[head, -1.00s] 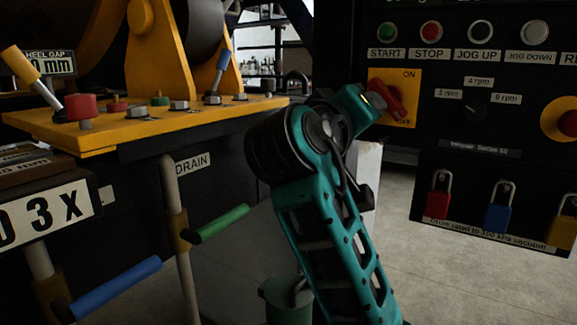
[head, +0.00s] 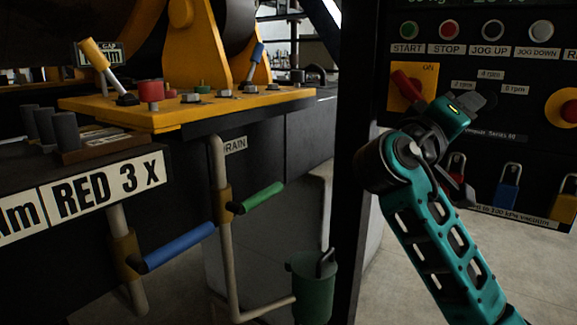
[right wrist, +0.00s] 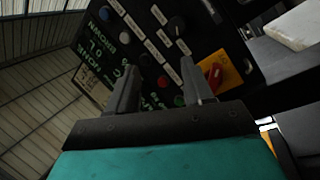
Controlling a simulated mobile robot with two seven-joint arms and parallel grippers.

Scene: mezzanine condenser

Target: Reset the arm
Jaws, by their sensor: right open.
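My right arm, teal and black, rises from the bottom right of the head view and bends at its wrist. My right gripper (head: 482,98) is at the control panel (head: 390,215), over the area of the rpm dial, which it hides. The right wrist view shows its two dark fingers apart with nothing between them (right wrist: 160,82), and the panel beyond. A red handle (head: 406,85) on a yellow plate (head: 402,68) is just left of the gripper. The arm covers the plate's lower part. My left gripper is in neither view.
Buttons line the panel top, including a green START button (head: 408,30). A blue padlock (head: 508,185) hangs below; a red padlock (head: 456,165) is partly behind my arm. At left are a yellow deck (head: 150,118), pipes with blue (head: 180,246) and green (head: 262,198) handles, and a green bucket (head: 312,290).

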